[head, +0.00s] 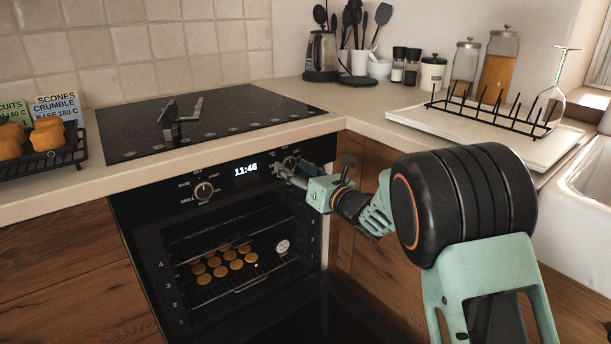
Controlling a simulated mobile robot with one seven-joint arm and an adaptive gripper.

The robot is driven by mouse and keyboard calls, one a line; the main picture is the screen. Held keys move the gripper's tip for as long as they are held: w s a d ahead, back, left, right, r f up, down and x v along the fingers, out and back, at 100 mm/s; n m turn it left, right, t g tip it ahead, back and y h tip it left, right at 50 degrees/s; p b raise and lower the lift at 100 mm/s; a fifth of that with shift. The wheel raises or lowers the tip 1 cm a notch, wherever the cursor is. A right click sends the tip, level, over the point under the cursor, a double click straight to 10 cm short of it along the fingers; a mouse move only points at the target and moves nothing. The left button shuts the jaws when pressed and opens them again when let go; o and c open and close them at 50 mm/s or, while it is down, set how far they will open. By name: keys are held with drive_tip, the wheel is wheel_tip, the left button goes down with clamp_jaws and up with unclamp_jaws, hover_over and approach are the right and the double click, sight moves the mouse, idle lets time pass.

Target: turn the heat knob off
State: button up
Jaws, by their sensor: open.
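The built-in black oven (160,222) has two round knobs on its front panel. The heat knob (290,162) is the right one, right of the clock display (246,169), which reads 11:46. My gripper (284,173) is open, with its fingertips at the panel close to this knob and partly over it. I cannot tell whether they touch it. The knob's pointer and marks are too small to read. The left knob (204,190) has marks around it, including BASE and GRILL.
Several round biscuits (215,268) lie on a rack inside the oven. A dark panel below looks like the lowered door (330,312). The black hob (215,112) above carries a dark object. A drying rack (485,112) and sink (592,180) are at right.

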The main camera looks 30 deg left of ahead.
drive_tip(key=v, duration=1.1)
drive_tip(key=shift+d, duration=0.2)
drive_tip(key=shift+s, duration=0.1)
